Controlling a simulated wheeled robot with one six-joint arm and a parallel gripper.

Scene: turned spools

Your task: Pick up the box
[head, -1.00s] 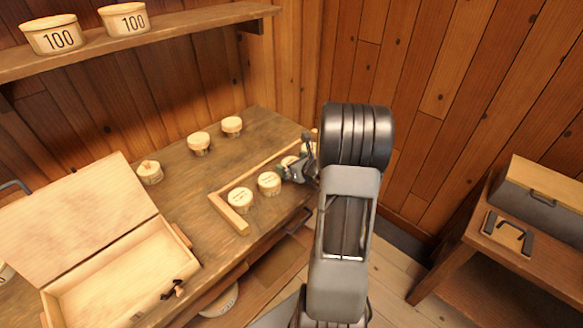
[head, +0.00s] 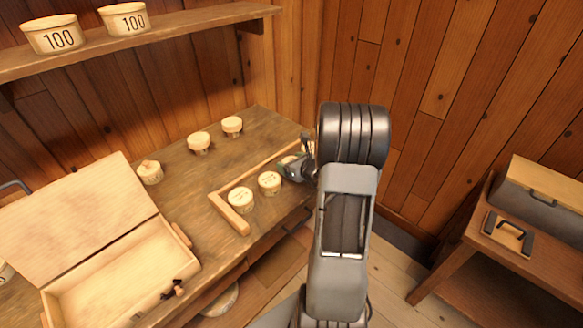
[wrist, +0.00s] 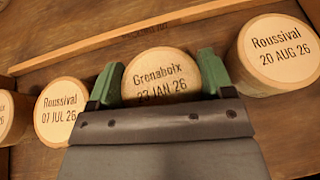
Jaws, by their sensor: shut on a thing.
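A round pale wooden box (wrist: 161,76) marked "Grenoboix 23 JAN 26" sits between the two green fingers of my gripper (wrist: 158,80) in the wrist view. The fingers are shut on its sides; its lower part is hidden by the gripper. In the head view my gripper (head: 300,166) is at the right end of the L-shaped wooden rail, mostly hiding the box there. I cannot tell whether the box is clear of the bench. Similar boxes stand on both sides in the wrist view: "Roussival 07 JUL 26" (wrist: 62,111) at left and "Roussival 20 AUG 26" (wrist: 277,54) at right.
More round boxes (head: 240,199) stand along the rail (head: 230,215), and others (head: 199,143) farther back on the bench. An open wooden chest (head: 180,240) lies at left. Two tubs marked 100 (head: 55,36) sit on a shelf. A side table (head: 540,262) stands at right.

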